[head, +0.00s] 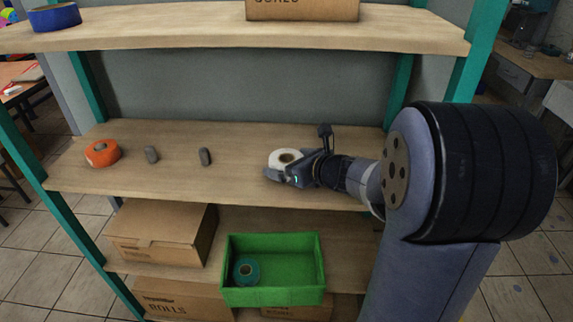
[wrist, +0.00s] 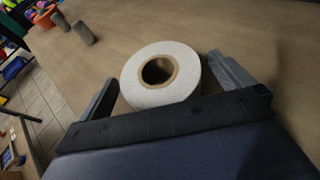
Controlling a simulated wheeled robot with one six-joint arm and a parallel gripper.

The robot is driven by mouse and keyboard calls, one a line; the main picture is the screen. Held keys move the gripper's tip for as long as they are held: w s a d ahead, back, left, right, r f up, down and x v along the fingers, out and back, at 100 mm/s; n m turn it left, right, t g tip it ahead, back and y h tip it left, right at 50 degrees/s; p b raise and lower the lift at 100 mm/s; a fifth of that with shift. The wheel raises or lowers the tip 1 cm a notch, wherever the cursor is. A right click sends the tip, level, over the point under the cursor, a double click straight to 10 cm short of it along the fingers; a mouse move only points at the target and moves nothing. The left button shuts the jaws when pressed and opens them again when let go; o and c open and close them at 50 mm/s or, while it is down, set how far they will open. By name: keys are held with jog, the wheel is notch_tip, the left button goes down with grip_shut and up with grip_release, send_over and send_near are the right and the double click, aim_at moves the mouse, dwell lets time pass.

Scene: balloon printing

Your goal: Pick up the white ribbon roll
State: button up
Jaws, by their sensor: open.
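My gripper (head: 274,168) is at the roll from the right. In the wrist view my gripper (wrist: 165,80) is open, with one finger on each side of the roll. The roll sits between the fingers; I cannot tell whether either finger touches it.
On the same shelf are an orange roll (head: 102,153) and two small grey pieces (head: 152,155) (head: 205,157). Below, a green crate (head: 274,297) holds a teal roll (head: 246,271), beside a cardboard box (head: 160,247). A blue roll (head: 54,17) and another box (head: 302,9) are on the upper shelf.

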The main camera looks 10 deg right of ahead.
jog(key=c, duration=1.1)
notch_tip(320, 180, up, 10)
jog(key=p, duration=0.3)
jog(key=shift+r, duration=0.1)
